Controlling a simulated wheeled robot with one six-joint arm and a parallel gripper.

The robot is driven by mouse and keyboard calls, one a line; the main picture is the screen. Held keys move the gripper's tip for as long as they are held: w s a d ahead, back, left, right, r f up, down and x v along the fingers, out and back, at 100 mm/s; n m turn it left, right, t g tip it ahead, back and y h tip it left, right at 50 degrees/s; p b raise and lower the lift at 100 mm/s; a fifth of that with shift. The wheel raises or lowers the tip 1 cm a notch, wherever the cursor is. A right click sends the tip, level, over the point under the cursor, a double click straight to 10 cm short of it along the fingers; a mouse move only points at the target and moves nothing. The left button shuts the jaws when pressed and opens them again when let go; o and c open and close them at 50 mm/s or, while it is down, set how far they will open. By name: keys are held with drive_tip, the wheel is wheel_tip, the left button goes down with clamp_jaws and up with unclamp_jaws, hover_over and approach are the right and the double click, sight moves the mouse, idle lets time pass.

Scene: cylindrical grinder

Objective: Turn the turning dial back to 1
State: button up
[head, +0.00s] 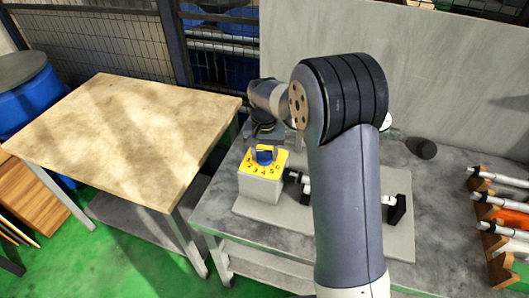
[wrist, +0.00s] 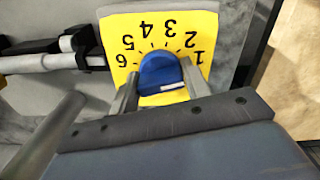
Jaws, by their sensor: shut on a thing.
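The turning dial is a blue knob (head: 264,155) on a yellow number plate (head: 246,166) on top of a grey box (head: 258,188). In the wrist view the blue knob (wrist: 158,68) sits between the two grey fingers of my gripper (wrist: 160,82), which is shut on it. The yellow plate (wrist: 160,22) reads 1 to 6, upside down in this view, with 1 at the right and 6 at the left. A white mark on the knob lies at its lower right; which number it indicates I cannot tell. In the head view my gripper's fingers are hard to make out.
The box stands on a grey workbench (head: 222,222), beside a grinder shaft (head: 306,190) partly hidden by my arm. A rack with shafts (head: 500,228) stands at the right. A wooden-topped table (head: 120,135) is at the left, and a grey panel stands behind.

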sight(265, 151)
idle(0.3)
drive_tip(key=o, duration=0.9)
drive_tip(key=shift+o, duration=0.2)
wheel_tip(265, 151, up, 11)
drive_tip(key=b, duration=0.1)
drive_tip(key=shift+f, duration=0.15)
wheel_tip(265, 151, down, 11)
drive_tip(key=shift+r+p, duration=0.1)
drive_tip(key=shift+p, duration=0.4)
drive_tip(key=shift+r, duration=0.1)
